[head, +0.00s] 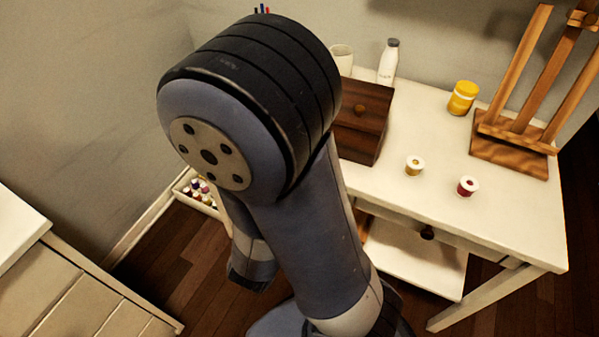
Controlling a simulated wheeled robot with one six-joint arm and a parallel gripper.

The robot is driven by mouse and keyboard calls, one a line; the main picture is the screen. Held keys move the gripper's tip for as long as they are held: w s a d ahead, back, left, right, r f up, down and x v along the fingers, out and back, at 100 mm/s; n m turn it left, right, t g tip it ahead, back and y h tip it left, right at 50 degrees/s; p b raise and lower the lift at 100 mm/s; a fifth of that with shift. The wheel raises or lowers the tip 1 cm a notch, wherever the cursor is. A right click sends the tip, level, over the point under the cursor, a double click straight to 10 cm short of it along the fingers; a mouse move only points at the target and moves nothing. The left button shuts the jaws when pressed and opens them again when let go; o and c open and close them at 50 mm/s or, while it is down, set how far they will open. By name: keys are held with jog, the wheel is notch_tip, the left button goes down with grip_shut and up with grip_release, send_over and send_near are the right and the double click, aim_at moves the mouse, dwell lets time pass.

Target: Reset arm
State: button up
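My arm (310,220) fills the middle of the head view. Its large rounded joint with a black ribbed cap is close to the camera, and a blue-grey link runs down from it toward the floor. My gripper is not visible in this view, so its fingers and anything in them are hidden or out of frame.
A white table (420,205) stands right of my arm, bearing a wooden box (362,125), a white bottle (388,62), a yellow jar (462,98), two small spools (467,187) and a wooden easel (515,145). A pale cabinet (70,290) is lower left. Dark wood floor shows between.

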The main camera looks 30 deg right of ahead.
jog(key=shift+s+a, duration=0.2)
jog(key=shift+w+d, duration=0.1)
dwell(0.5)
jog(key=shift+x, duration=5.25)
